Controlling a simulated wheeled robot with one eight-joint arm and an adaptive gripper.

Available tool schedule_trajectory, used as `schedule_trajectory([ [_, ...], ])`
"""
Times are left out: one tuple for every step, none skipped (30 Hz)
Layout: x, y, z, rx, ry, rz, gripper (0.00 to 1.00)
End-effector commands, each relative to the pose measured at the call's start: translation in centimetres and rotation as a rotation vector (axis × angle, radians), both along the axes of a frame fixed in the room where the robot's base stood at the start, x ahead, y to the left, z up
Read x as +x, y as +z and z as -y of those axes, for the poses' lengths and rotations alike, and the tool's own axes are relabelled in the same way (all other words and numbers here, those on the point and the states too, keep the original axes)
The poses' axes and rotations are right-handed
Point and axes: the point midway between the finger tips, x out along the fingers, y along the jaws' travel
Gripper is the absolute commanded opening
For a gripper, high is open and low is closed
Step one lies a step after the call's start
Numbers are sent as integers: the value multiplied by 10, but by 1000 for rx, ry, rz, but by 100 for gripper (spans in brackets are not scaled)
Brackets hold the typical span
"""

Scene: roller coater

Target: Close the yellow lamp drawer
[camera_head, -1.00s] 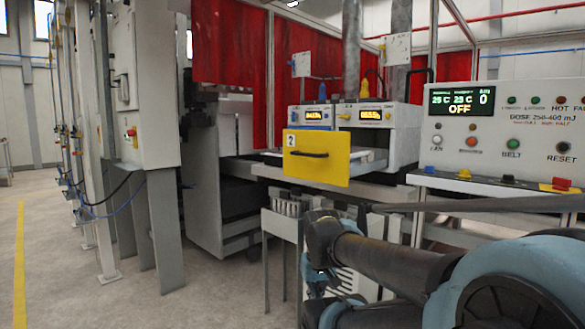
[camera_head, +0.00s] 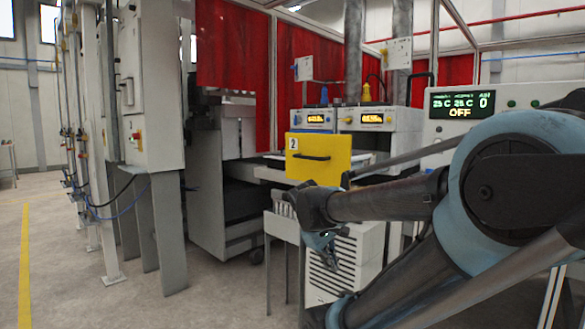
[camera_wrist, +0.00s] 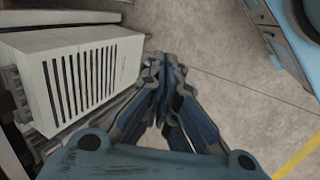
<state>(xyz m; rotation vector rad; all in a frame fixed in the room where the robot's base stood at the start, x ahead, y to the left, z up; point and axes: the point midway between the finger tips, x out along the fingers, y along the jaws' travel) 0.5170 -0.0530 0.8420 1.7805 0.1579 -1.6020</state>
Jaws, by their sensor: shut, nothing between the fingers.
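The yellow lamp drawer (camera_head: 335,145) has a flat yellow front with a black handle and a "2" label. It stands pulled out from the machine, with its pale tray partly showing behind the front. My gripper (camera_head: 322,250) is below and in front of the drawer, apart from it, pointing down. In the wrist view my gripper (camera_wrist: 163,64) is shut and empty, with its fingertips together above the floor. The drawer does not show in the wrist view.
A white vented box (camera_head: 332,268) stands under the machine, close to my gripper; the wrist view also shows it (camera_wrist: 80,80). A control panel (camera_head: 470,103) is at the right, partly behind my arm. Grey cabinets (camera_head: 150,85) stand at the left. The floor at front left is clear.

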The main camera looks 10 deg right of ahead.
Motion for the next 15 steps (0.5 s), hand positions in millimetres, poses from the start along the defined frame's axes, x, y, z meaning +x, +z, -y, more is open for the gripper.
schedule_trajectory([
  [17,13,2,-64,69,-15,0],
  [26,20,3,-106,112,-26,0],
  [39,30,6,-164,166,-41,0],
  [48,37,6,-207,206,-53,0],
  [58,45,7,-251,246,-65,0],
  [71,55,7,-308,299,-81,0],
  [81,63,6,-351,337,-95,0],
  [91,70,5,-395,374,-107,0],
  [105,80,4,-453,421,-126,0],
  [115,88,1,-498,456,-141,0],
  [125,96,-1,-541,490,-157,0],
  [139,106,-5,-603,535,-177,0],
  [149,114,-9,-647,567,-193,0],
  [159,121,-13,-692,598,-209,0],
  [172,131,-20,-752,638,-232,0],
])
